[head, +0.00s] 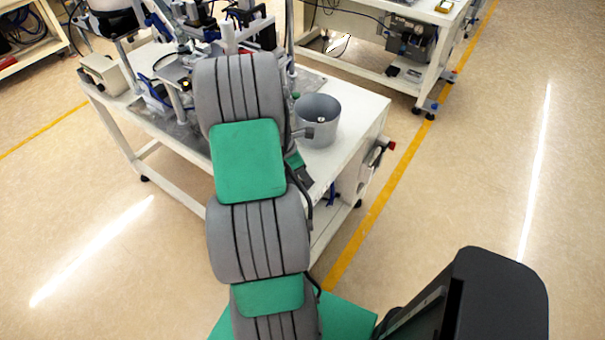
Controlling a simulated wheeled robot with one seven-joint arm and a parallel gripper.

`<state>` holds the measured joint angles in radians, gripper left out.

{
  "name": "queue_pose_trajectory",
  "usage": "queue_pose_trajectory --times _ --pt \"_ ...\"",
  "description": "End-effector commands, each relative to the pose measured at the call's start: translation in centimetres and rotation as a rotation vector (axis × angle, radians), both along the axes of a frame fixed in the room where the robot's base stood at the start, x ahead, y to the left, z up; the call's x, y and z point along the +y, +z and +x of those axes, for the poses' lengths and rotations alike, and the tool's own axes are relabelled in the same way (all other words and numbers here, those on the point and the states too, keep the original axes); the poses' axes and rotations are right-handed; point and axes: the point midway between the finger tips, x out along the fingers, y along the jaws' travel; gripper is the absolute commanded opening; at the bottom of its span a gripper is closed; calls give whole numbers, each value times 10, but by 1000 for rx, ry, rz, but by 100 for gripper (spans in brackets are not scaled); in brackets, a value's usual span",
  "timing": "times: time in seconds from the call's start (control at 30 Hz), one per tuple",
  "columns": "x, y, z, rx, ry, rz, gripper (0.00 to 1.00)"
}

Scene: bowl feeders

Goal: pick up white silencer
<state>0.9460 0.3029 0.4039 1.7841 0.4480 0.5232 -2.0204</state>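A small pale thing (321,120) lies inside the grey bowl (318,137) at the right part of the white table. It may be the white silencer, but it is too small to tell. My arm reaches up the middle of the head view to the table and covers part of it. My gripper is hidden behind the arm's own links, so its opening and any contact cannot be seen.
The white table (362,128) carries feeder machinery (180,75) at its back left and a beige box (103,73) at its left end. A second bench (345,62) stands behind. Open floor (480,180) lies to the right, past a yellow line.

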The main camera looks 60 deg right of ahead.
Motion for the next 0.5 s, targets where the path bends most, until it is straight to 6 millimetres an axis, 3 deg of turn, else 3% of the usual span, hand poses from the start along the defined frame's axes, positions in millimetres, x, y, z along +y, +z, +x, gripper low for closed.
queue_pose_trajectory --times 0.5 --pt "0 0 0 0 0 0 0"
